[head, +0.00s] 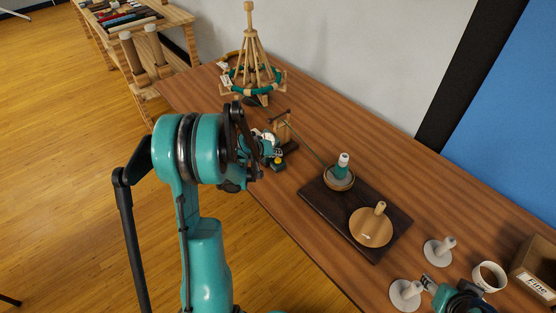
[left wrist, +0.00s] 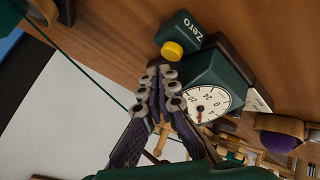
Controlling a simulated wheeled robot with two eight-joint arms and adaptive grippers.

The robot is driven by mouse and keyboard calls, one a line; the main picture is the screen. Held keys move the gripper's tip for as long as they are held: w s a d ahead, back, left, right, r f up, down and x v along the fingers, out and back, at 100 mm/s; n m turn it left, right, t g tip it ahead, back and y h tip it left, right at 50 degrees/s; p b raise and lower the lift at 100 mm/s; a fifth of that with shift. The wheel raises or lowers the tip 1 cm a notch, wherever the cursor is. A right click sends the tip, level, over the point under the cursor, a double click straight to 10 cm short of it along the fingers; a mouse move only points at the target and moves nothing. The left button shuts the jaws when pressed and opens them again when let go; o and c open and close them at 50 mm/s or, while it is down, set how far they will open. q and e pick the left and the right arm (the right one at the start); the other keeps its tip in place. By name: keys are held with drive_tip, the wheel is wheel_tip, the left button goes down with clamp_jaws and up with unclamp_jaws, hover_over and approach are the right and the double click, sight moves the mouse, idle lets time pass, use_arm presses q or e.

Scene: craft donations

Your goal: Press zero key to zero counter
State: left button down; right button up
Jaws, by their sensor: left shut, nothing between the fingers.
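The counter (left wrist: 217,75) is a dark green box with a round white dial (left wrist: 207,103) and a red pointer, in the left wrist view. Beside it a green block marked "Zero" carries the round yellow zero key (left wrist: 172,50). In the head view the yellow key (head: 277,160) shows beside my left gripper, and the counter is mostly hidden behind my arm. My left gripper (left wrist: 160,76) is shut and empty, its tips close to the yellow key; contact cannot be told. My right gripper (head: 428,281) is near a pale peg stand at bottom right; its jaw state is unclear.
A dark board (head: 328,205) holds a wooden disc (head: 371,227) and a bowl with a green-wound spool (head: 340,168). A green thread runs to a wooden winder (head: 248,60) at the back. Pale peg stands (head: 439,251), a white cup (head: 489,276) and a "Fine" box (head: 538,270) stand right.

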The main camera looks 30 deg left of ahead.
sight(277, 160)
use_arm(q)
drive_tip(key=shift+f, duration=0.15)
drive_tip(key=shift+f+b, duration=0.25)
drive_tip(key=shift+b, duration=0.2)
drive_tip(key=shift+f+b, duration=0.45)
drive_tip(key=shift+f, duration=0.05)
idle(0.4)
drive_tip(key=shift+r, duration=0.1)
drive_tip(key=shift+r+p, duration=0.6)
drive_tip(key=shift+r, duration=0.2)
drive_tip(key=shift+r+p, duration=1.85)
drive_tip(key=shift+r, duration=0.75)
drive_tip(key=shift+f, duration=0.1)
